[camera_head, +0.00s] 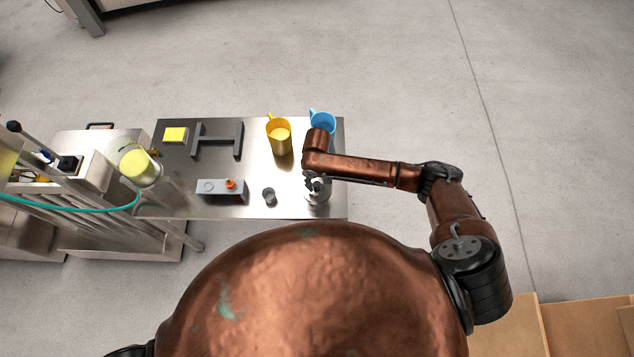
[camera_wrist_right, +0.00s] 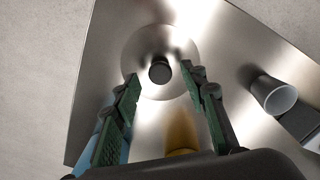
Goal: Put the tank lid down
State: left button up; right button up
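The tank lid (camera_wrist_right: 136,50) is a round, shiny metal disc with a dark knob (camera_wrist_right: 159,72), seen in the right wrist view. It appears to lie flat on the steel table. In the head view the lid (camera_head: 318,198) is near the table's front right corner, partly covered by my right gripper (camera_head: 316,184). In the wrist view my right gripper (camera_wrist_right: 162,78) is open, its green-padded fingers apart on either side of the knob. A gap shows between fingers and knob, and I see no contact. My left gripper is not in view.
The steel table (camera_head: 255,170) also bears a yellow jug (camera_head: 281,142), a blue jug (camera_head: 323,121), a small dark cup (camera_head: 269,196), a grey control box (camera_head: 222,191) and a dark H-shaped stand (camera_head: 217,141). Machinery (camera_head: 90,185) stands at the left.

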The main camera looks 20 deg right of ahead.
aim_at(317, 184)
notch_tip(317, 184, up, 10)
jog(key=shift+p, duration=0.45)
